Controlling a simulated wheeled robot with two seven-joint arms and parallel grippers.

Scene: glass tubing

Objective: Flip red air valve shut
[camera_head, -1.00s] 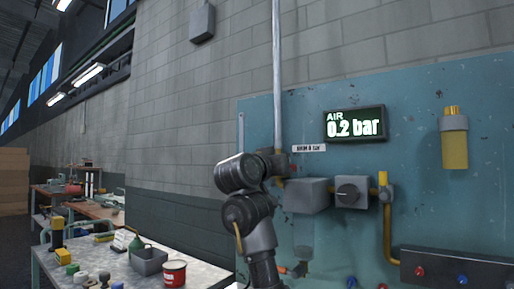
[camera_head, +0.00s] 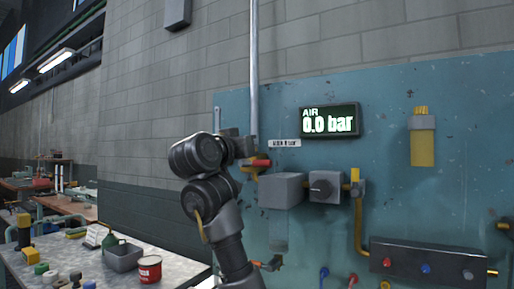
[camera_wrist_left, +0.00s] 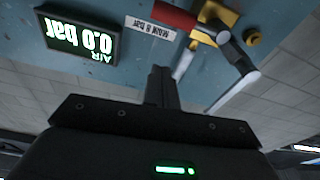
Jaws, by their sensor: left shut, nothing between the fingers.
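The red handle (camera_head: 261,163) of the air valve sits at the foot of the vertical pipe and points sideways, across the pipe. The red handle (camera_wrist_left: 172,15) also shows at the top of the left wrist view, joined to a yellow valve body (camera_wrist_left: 214,22). My left gripper (camera_wrist_left: 162,82) is shut and empty, its fingertips a little short of the handle in that picture; I cannot tell whether they touch it. In the head view my arm partly hides the valve. The air display (camera_head: 329,120) reads 0.0 bar. My right gripper is not in view.
A manifold (camera_head: 425,264) is lower right. A cluttered bench (camera_head: 180,270) stands at left.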

